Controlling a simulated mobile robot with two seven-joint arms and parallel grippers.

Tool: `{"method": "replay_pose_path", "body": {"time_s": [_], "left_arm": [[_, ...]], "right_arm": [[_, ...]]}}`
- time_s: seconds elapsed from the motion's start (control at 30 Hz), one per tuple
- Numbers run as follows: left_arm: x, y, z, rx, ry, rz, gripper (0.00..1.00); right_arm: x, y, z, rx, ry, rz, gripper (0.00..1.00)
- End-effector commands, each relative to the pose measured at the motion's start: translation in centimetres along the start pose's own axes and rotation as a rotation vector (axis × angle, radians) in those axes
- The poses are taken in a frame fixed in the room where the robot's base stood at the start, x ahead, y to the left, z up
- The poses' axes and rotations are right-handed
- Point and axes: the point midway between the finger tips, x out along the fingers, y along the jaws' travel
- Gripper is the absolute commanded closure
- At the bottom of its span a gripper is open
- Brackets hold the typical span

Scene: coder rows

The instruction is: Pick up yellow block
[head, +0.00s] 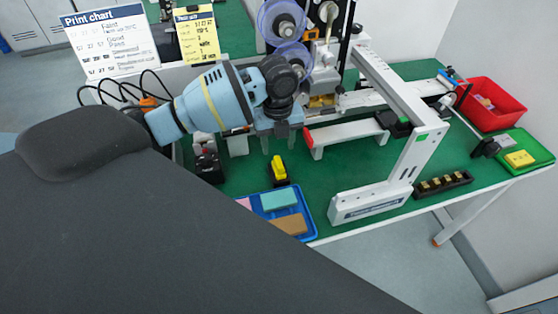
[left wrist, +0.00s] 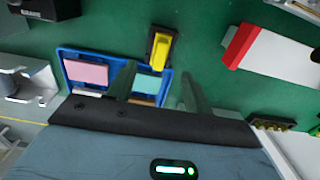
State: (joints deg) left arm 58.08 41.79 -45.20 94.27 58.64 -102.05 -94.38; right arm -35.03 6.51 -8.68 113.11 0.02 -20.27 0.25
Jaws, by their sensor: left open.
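A yellow block (head: 278,168) sits upright in a small black holder on the green table, just behind a blue tray. It also shows in the left wrist view (left wrist: 159,51), above centre. My left gripper (head: 279,143) is open and empty, with its fingers pointing down above the table, behind the block in the head view. In the left wrist view, its two fingers (left wrist: 158,76) are spread apart, with the yellow block beyond and between them. Another yellow piece (head: 519,159) lies in a green tray at the far right. My right gripper is not in view.
The blue tray (head: 309,227) holds pink, teal and brown pieces. A white frame (head: 368,206) of a machine with blue spools stands right of the block. A black strip (head: 421,192) with yellow pieces, a red bin (head: 507,110) and the green tray (head: 542,151) lie farther right.

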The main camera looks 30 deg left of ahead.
Motion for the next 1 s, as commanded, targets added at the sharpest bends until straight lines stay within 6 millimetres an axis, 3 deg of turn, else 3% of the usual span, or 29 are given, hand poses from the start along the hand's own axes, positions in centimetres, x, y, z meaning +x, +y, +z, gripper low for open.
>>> {"method": "replay_pose_path", "body": {"time_s": [0.33, 0.53, 0.8, 1.0], "left_arm": [[2.5, 0.0, -0.1, -0.001, 0.002, 0.002, 0.49], [3.0, 0.0, -0.1, -0.001, 0.000, 0.001, 0.49], [6.6, -0.2, 0.0, -0.003, 0.000, 0.001, 0.49], [7.9, -0.2, 0.0, -0.001, -0.001, -0.001, 0.49]], "right_arm": [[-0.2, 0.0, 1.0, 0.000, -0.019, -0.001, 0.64], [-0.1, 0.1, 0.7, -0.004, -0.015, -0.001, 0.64], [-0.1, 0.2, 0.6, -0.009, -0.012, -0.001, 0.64], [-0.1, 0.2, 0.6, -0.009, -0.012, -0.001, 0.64]]}}
